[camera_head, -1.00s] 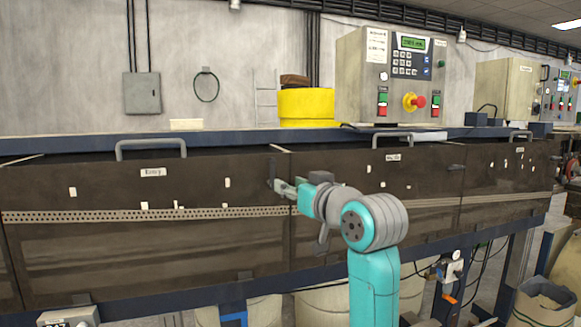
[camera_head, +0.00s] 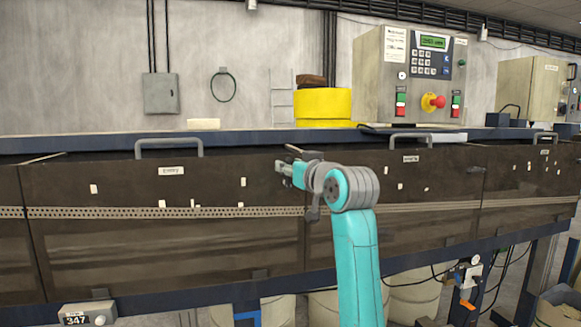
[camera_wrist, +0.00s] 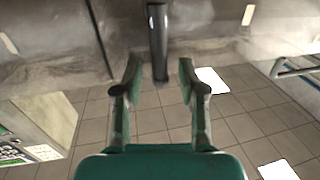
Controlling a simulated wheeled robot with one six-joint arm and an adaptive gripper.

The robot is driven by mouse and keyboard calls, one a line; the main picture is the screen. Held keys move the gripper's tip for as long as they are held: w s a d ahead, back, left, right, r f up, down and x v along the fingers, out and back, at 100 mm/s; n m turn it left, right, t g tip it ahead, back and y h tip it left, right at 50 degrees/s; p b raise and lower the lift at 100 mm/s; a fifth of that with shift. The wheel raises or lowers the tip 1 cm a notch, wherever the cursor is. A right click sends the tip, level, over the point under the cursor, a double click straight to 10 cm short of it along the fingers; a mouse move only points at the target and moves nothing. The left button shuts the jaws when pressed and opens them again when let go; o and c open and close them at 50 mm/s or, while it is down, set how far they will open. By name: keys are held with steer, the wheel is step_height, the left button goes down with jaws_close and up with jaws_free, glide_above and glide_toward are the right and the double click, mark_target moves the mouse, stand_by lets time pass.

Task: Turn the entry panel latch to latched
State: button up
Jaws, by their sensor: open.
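The entry panel (camera_head: 140,240) is a dark brown, see-through cover with a white "Entry" label (camera_head: 171,170) and a grey handle on top. My gripper (camera_head: 280,167) is at its upper right edge, by the seam with the neighbouring panel. In the head view my gripper largely hides the latch there. In the wrist view the latch (camera_wrist: 158,40) is a dark grey lever that reaches in from the top between my two open fingers (camera_wrist: 159,66). A gap shows on each side of it, and I see no finger touching it.
Another brown panel (camera_head: 400,225) with its own handle continues to the right. A control box (camera_head: 395,80) with a red knob and a yellow roll (camera_head: 322,105) stand behind the panels. A small display unit (camera_head: 88,314) is at lower left.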

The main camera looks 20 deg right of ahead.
steer(key=shift+w, duration=0.25)
jaws_close()
